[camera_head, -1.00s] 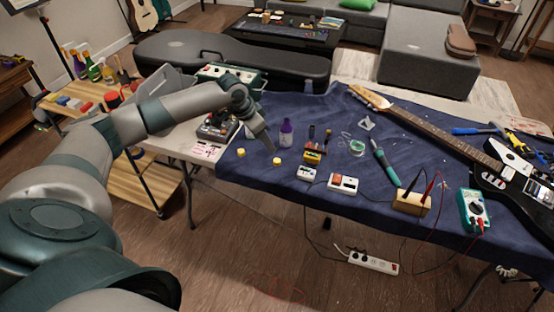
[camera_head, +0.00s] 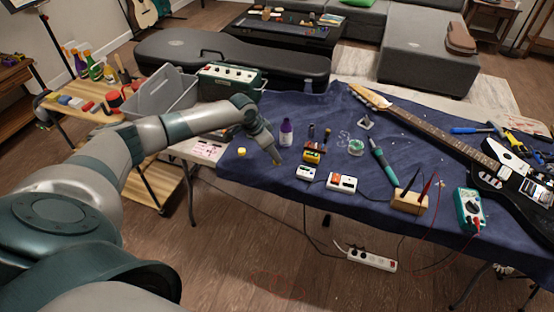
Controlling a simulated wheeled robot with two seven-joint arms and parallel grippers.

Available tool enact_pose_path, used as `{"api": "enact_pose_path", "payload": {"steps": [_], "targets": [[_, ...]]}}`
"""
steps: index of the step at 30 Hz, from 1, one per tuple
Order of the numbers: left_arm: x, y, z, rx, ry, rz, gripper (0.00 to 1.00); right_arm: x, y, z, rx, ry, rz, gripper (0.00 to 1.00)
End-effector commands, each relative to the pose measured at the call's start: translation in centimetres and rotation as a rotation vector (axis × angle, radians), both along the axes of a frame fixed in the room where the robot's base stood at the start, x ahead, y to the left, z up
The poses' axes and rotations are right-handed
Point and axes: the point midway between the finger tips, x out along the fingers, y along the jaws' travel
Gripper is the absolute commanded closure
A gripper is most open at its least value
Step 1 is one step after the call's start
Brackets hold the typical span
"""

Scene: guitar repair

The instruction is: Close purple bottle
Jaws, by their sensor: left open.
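The purple bottle (camera_head: 286,133) stands upright on the blue cloth near the table's left part. One yellow cap (camera_head: 241,152) lies on the cloth to the left of the bottle. My left gripper (camera_head: 276,160) points down at the cloth just in front of and slightly left of the bottle, apart from it. Its jaws are open, and it hides the spot where a second yellow cap showed earlier. My right gripper is not in view.
A grey tool tray (camera_head: 165,95) is at the left.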

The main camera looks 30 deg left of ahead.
Motion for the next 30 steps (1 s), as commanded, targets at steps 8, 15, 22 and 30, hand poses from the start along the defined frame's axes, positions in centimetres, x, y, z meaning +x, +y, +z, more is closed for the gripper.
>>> {"api": "enact_pose_path", "payload": {"steps": [8,15,22,30], "targets": [[0.8,-0.6,-2.8,-0.001,0.002,0.001,0.57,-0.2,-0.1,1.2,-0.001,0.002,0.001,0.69],[1.0,-0.6,-3.3,0.0,0.0,0.001,0.57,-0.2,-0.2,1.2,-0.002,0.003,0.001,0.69],[1.0,-0.6,-3.3,-0.001,0.001,0.001,0.57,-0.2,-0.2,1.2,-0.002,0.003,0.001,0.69],[1.0,-0.6,-3.3,0.0,0.0,0.001,0.95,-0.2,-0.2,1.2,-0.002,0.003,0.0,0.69]]}}
